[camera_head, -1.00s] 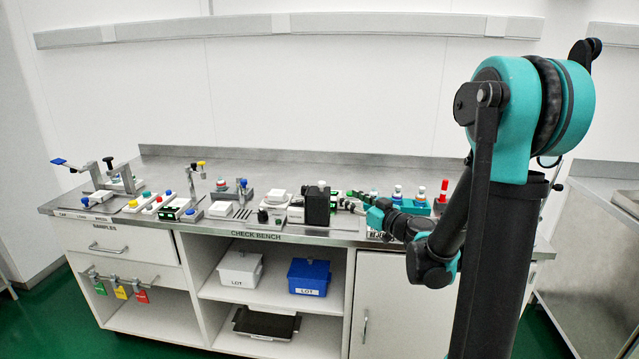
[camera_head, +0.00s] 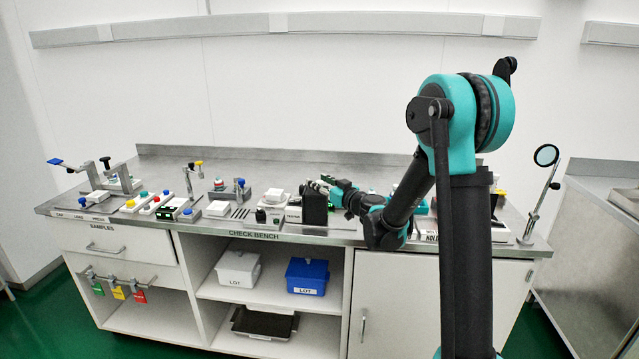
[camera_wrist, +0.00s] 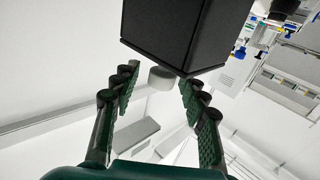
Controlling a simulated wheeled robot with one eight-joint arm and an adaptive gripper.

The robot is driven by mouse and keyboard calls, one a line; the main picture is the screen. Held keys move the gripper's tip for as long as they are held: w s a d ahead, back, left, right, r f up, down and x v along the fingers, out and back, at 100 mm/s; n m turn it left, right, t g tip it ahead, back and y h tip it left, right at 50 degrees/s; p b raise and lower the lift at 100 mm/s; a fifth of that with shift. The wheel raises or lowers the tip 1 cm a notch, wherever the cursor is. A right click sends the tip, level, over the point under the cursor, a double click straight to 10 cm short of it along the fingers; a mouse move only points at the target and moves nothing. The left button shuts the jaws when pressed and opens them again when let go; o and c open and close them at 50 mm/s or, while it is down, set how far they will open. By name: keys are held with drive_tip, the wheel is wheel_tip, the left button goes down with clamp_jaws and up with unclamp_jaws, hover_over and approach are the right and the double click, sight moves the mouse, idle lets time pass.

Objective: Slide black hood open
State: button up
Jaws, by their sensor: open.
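The black hood (camera_head: 314,208) is an upright black box on the check bench, right of its middle. In the wrist view the hood (camera_wrist: 180,32) fills the upper middle of the picture. A pale grey knob (camera_wrist: 161,78) stands out from its near face, between my fingertips. My gripper (camera_wrist: 158,80) is open, with one green-and-black finger on each side of the knob. Contact with the knob cannot be made out. In the head view my gripper (camera_head: 327,182) is at the hood's top and hides the knob.
A white unit (camera_head: 272,205) stands directly left of the hood. Several small fixtures line the bench to the left. The bench (camera_head: 270,165) is clear along the back.

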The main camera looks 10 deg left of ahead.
drive_tip(key=shift+c, duration=0.5)
clamp_jaws()
drive_tip(key=d, duration=1)
drive_tip(key=shift+s+d, duration=0.15)
drive_tip(key=shift+o, duration=0.5)
unclamp_jaws()
drive_tip(key=shift+d, duration=0.1)
drive_tip(key=shift+s+d, duration=0.1)
